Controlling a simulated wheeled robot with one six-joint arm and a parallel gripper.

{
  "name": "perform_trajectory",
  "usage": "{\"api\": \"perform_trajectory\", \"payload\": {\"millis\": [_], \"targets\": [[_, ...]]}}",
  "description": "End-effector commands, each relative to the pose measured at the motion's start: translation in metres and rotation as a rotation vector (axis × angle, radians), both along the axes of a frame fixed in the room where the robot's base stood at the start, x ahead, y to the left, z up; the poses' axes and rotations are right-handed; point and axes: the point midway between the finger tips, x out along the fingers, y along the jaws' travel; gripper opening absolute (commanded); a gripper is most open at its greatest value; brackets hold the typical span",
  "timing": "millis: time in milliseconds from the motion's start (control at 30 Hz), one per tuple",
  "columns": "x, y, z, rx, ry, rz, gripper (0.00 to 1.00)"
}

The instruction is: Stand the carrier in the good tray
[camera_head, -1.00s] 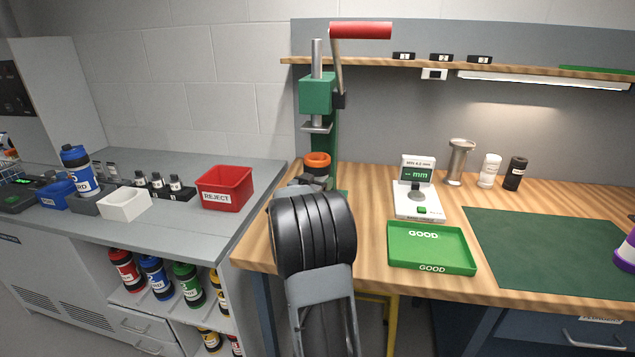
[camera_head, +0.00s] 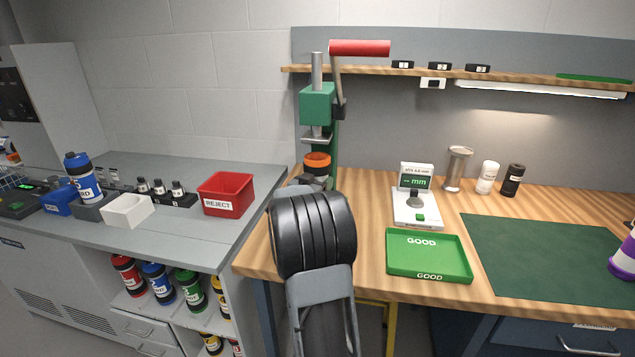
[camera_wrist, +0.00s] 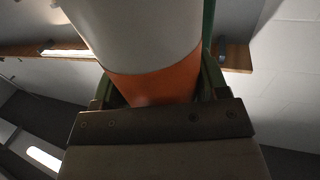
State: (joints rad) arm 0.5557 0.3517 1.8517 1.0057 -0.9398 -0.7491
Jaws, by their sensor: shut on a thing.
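The carrier, with an orange end (camera_head: 317,162), shows just above my gripper (camera_head: 316,181) in the head view, in front of the green press. In the wrist view, its pale grey body (camera_wrist: 140,35) and orange band (camera_wrist: 155,84) rise between the jaws of my gripper (camera_wrist: 152,100), which is shut on it. My arm hides its lower part in the head view. The good tray (camera_head: 397,269), green and marked GOOD, lies empty on the wooden bench, to the right of my gripper.
The green press (camera_head: 317,104) with a red handle (camera_head: 359,48) stands behind the carrier. A small gauge (camera_head: 416,209) stands behind the tray. A green mat (camera_head: 540,255) lies to its right. A red reject bin (camera_head: 226,194) sits on the grey counter at left.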

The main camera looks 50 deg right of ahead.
Motion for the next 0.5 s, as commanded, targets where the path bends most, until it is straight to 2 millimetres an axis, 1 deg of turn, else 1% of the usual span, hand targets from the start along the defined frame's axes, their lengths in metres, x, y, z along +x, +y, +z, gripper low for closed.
{"api": "perform_trajectory", "payload": {"millis": [333, 500], "targets": [[-0.0004, 0.0006, 0.0013, -0.002, -0.001, 0.0, 0.34], [-0.0056, 0.0095, 0.0018, -0.002, -0.001, 0.0, 0.34]]}}
